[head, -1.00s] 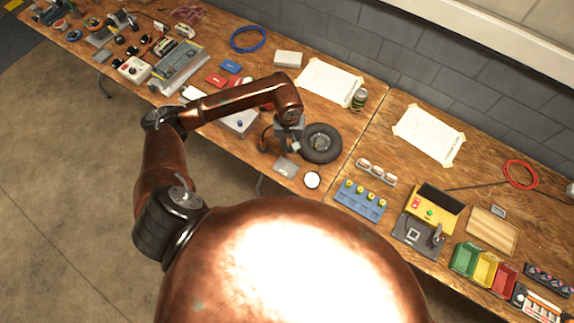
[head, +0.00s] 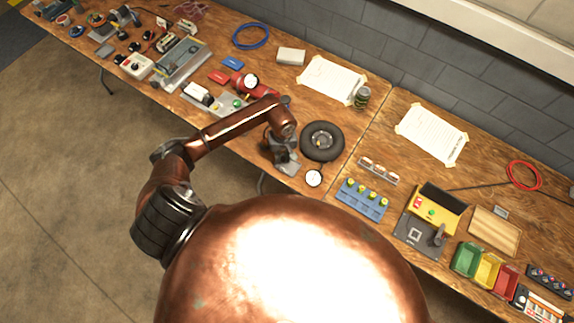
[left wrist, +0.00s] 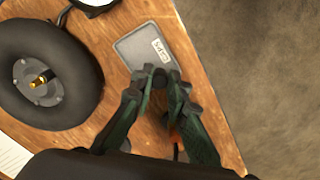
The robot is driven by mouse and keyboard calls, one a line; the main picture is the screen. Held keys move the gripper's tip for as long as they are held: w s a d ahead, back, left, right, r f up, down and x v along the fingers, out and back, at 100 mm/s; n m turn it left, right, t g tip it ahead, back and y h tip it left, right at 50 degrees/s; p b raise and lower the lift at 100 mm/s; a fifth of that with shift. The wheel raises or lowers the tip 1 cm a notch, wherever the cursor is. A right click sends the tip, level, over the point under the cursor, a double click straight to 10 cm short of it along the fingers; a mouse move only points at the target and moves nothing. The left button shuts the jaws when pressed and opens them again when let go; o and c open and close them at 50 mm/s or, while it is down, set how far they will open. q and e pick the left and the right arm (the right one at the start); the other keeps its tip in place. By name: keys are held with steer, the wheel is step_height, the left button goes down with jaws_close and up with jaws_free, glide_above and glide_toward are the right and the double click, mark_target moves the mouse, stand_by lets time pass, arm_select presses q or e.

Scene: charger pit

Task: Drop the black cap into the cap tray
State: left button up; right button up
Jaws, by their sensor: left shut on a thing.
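The cap tray (left wrist: 150,46) is a small grey rectangular tray with a white label, lying on the wooden bench near its front edge. It also shows in the head view (head: 290,169), partly covered by my left gripper. My left gripper (left wrist: 159,79) is shut, with its fingertips over the label-side edge of the tray in the left wrist view. A small dark piece, the black cap (left wrist: 160,76), shows between the fingertips, mostly hidden by them. I cannot tell its exact height above the tray. My right gripper is in neither view.
A black wheel (head: 322,142) with a brass valve stem (left wrist: 40,80) lies beside the tray. A round white gauge (head: 314,178) sits near the bench edge. A blue rack (head: 362,199) stands to the right. The floor lies beyond the front edge.

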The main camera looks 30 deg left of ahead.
arm_select(q)
steer(key=o, duration=0.8)
step_height(320, 180, up, 12)
stand_by(0.5)
stand_by(0.3)
